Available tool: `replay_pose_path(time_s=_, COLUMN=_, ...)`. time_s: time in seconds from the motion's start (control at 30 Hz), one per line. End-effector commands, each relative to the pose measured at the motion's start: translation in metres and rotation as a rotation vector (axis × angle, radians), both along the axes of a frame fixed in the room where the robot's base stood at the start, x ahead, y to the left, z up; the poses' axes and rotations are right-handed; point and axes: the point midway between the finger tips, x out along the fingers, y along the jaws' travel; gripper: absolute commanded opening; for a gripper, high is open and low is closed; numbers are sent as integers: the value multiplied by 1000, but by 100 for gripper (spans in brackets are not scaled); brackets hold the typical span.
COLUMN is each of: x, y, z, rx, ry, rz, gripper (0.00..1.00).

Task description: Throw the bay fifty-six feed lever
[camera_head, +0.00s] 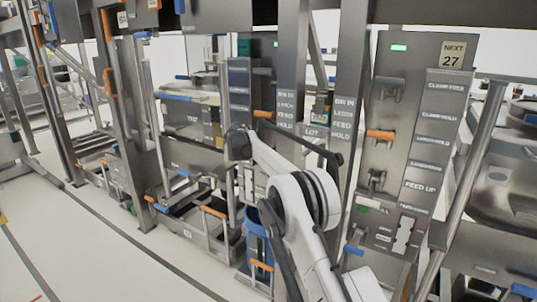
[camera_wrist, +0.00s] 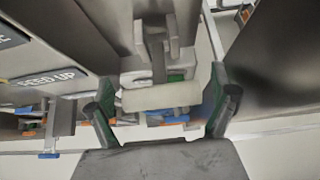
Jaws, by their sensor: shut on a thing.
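In the wrist view, my gripper (camera_wrist: 162,108) has its two green-padded fingers at either end of a pale, cream lever handle (camera_wrist: 162,97). It is shut on this handle. A grey metal bracket (camera_wrist: 157,48) stands just beyond the handle. A plate reading FEED UP (camera_wrist: 48,79) is on the panel to the left of the lever. In the head view, my arm reaches toward a middle panel with dark label plates (camera_head: 239,80); my fingers and the held handle cannot be made out there. No bay number can be read by the held lever.
At right in the head view, another panel has a NEXT 27 sign (camera_head: 453,56), an orange-handled lever (camera_head: 380,135) and its own FEED UP plate (camera_head: 421,187). Steel posts (camera_head: 348,70) stand between the panels. A blue bin (camera_head: 258,240) is below. The floor at left is clear.

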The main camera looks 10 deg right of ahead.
Motion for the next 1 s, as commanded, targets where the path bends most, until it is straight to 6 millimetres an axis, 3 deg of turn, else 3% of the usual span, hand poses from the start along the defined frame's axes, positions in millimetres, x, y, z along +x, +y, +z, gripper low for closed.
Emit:
replay_pose_path(time_s=0.5, x=2, y=-3, z=2, rx=-1, ry=-4, rz=0, gripper=43)
replay_pose_path(time_s=0.53, x=2, y=-3, z=2, rx=-1, ry=-4, rz=0, gripper=92)
replay_pose_path(time_s=0.57, x=2, y=-3, z=2, rx=-1, ry=-4, rz=0, gripper=96)
replay_pose_path(time_s=1.0, x=0, y=0, z=3, rx=-1, ry=-2, rz=1, gripper=96)
